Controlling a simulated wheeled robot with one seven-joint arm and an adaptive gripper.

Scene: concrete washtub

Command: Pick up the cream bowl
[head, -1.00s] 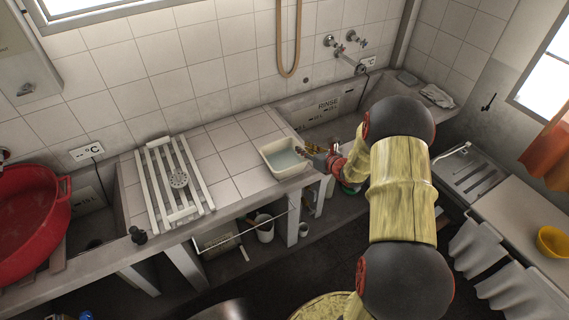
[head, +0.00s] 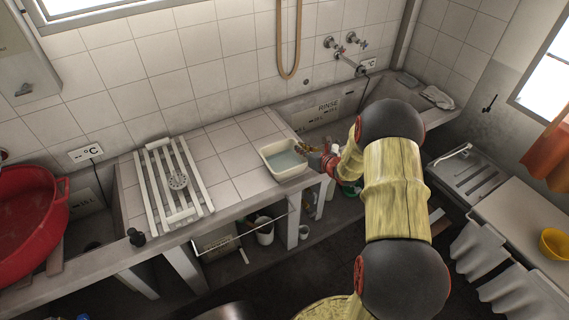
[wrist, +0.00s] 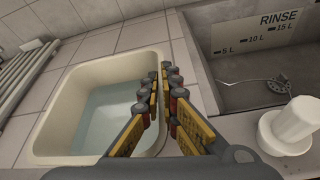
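The cream bowl (head: 287,172) is a rectangular basin with pale water in it. It sits upright near the front edge of the tiled counter, left of the rinse basin. In the wrist view the bowl (wrist: 48,140) fills the left half. My gripper (head: 303,149) is at the bowl's right side. In the wrist view my gripper (wrist: 167,88) has its fingers close together at the right rim, one on the inner side and one on the outer side. The fingers cover part of that rim, so the contact itself is hidden.
A white slatted rack (head: 172,185) lies on the counter to the left. The rinse basin (head: 318,118) is on the right, with a white plug-like object (wrist: 288,125) by its edge. A red tub (head: 30,215) stands far left. Tiles between rack and bowl are clear.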

